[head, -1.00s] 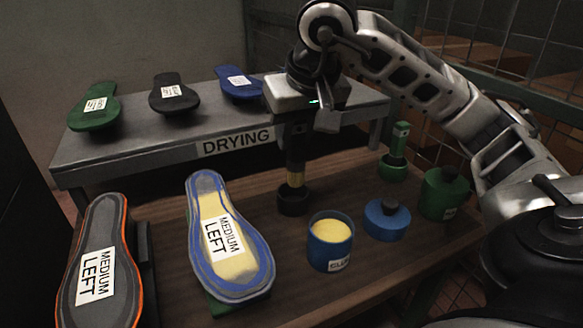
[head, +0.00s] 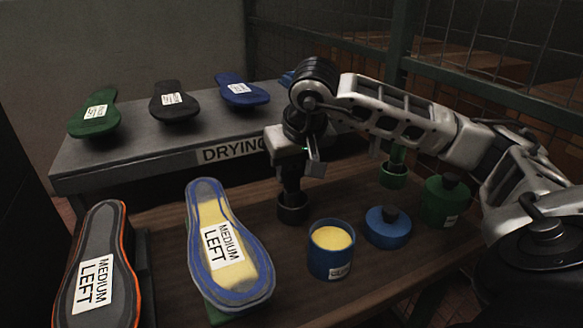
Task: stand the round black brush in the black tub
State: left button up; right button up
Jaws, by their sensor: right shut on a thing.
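The black tub (head: 292,210) stands on the wooden bench, right of the blue-edged sole. My right gripper (head: 291,178) is directly above it, pointing down, shut on the round black brush (head: 291,190). The brush is upright with its lower end inside the tub's mouth. Most of the brush is hidden by the gripper fingers and the tub wall, so I cannot tell if it touches the bottom. My left gripper is not in view.
An open blue glue pot (head: 331,262), a blue lid (head: 387,230) and a green jar (head: 446,203) stand to the right. A green brush (head: 397,157) stands in a green tub (head: 393,176). The drying rack (head: 130,155) with soles is behind.

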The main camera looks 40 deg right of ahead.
jog(key=o, duration=1)
jog(key=shift+f, duration=0.1)
pick_arm(q)
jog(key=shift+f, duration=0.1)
jog(key=p, duration=0.2)
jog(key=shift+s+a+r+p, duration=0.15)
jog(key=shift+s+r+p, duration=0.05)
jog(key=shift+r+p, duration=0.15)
pick_arm(e)
jog(key=v, duration=1.6)
jog(key=shift+s+a+f, duration=0.15)
jog(key=shift+a, duration=0.15)
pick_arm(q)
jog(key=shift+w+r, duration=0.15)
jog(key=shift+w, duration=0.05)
